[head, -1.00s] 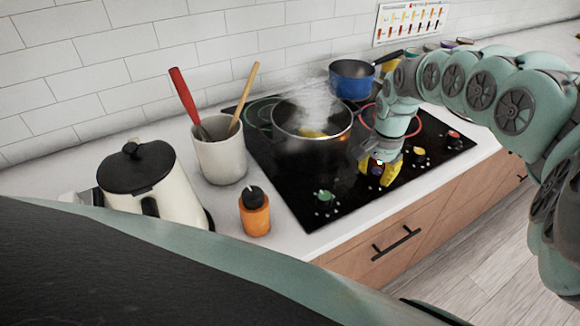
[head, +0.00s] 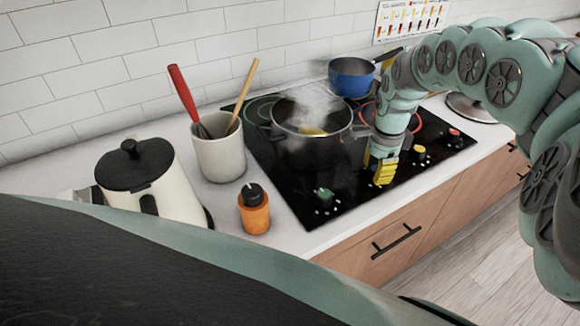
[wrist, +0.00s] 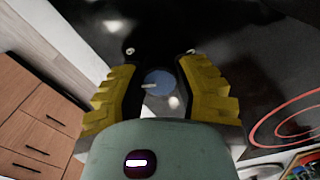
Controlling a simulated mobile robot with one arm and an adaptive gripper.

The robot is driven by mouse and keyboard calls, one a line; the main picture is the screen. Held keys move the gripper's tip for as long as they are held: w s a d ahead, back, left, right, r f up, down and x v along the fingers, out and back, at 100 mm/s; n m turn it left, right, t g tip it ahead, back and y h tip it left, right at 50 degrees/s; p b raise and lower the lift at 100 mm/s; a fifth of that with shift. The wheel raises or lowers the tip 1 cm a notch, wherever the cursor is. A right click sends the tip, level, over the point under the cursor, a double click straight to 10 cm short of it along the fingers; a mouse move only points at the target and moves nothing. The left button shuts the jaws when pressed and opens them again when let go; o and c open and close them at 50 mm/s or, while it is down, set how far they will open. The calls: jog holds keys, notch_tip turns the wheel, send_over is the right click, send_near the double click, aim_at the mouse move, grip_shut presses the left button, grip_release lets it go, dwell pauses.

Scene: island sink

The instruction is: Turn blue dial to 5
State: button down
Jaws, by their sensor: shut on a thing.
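The blue dial (wrist: 160,82) shows in the wrist view between my two yellow fingers, with a pale pointer mark on its left side. My gripper (wrist: 160,68) is shut on it from above, one finger on each side. In the head view my gripper (head: 383,173) points down at the front strip of the black cooktop (head: 285,190), and its fingers hide the blue dial. I cannot read the dial's numbers in either view.
On the front strip, a green dial (head: 324,195) lies left of my gripper; a yellow dial (head: 419,149) and a red dial (head: 454,131) lie right. A steaming pot (head: 312,118) and a blue pan (head: 351,77) stand behind. An orange bottle (head: 254,209) stands left.

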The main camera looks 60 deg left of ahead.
dwell(0.4)
jog(key=c, duration=0.6)
grip_release()
jog(key=shift+w+r, duration=0.2)
jog(key=shift+r, duration=3.75)
jog(key=shift+s+r, duration=0.2)
jog(key=shift+r, duration=1.8)
jog(key=shift+a, duration=0.1)
